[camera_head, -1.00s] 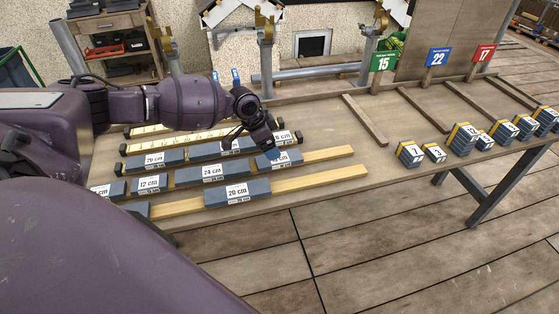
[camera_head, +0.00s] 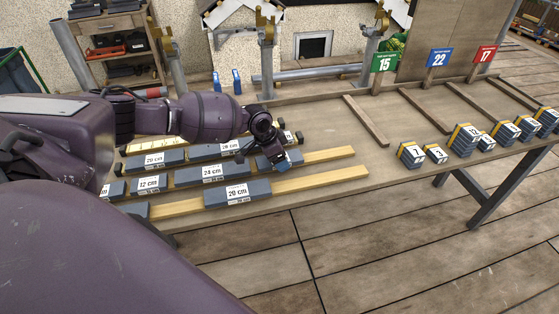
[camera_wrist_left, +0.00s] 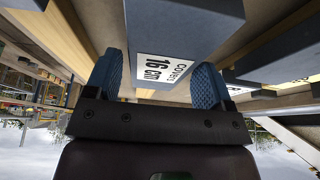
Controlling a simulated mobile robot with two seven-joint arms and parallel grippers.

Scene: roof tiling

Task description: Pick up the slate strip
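A dark grey-blue slate strip with a white "16 cm" label (camera_wrist_left: 160,45) fills the upper middle of the left wrist view. My left gripper (camera_wrist_left: 157,85) has one blue fingertip on each side of this strip; a narrow gap seems to show at the left finger, and contact is hard to judge. In the head view my left gripper (camera_head: 277,161) is low over the right end of the middle row. It hides most of the strip there, with a dark part of the slate (camera_head: 262,163) showing beside it. My right gripper is out of view.
Banded slate stacks (camera_head: 463,138) stand on the table's right. The middle of the table (camera_head: 330,115) is clear.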

